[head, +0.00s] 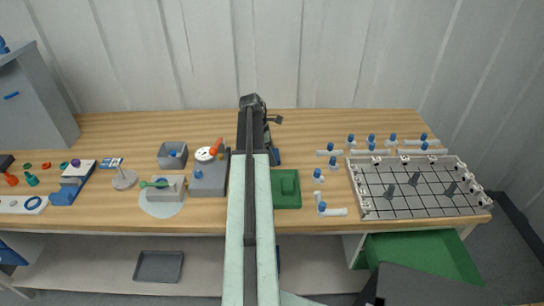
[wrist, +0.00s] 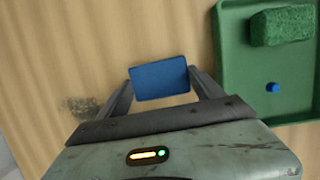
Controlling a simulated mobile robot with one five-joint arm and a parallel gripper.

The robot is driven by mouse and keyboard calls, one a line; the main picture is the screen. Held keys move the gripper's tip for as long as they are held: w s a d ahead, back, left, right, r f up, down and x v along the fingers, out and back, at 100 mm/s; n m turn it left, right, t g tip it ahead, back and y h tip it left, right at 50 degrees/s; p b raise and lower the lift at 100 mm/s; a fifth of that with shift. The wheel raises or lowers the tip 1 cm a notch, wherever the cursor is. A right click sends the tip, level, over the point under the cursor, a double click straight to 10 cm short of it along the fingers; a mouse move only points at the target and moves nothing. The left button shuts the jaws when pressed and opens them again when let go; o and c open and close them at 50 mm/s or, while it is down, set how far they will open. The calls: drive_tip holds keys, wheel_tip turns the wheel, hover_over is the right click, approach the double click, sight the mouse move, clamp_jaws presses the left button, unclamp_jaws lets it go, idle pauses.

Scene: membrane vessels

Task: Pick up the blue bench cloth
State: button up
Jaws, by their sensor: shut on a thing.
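The blue bench cloth (wrist: 158,82) is a small flat blue rectangle in the wrist view. My gripper (wrist: 160,75) has one finger at each side edge of it and is shut on it. I cannot tell whether the cloth touches the bench or hangs just above it. In the head view a sliver of blue cloth (head: 276,157) shows right of my arm, above the green tray. My arm hides the rest of the cloth and most of the gripper there.
Close right of the cloth is a green tray (wrist: 229,90) with a green sponge (wrist: 281,26) and a small blue piece (wrist: 272,87). A grey block (head: 209,183) stands left of my arm. A white-framed rack (head: 415,208) fills the right side.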

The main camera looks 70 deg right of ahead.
drive_tip(key=shift+r, duration=0.1)
wheel_tip(320, 180, up, 10)
drive_tip(key=p, duration=1)
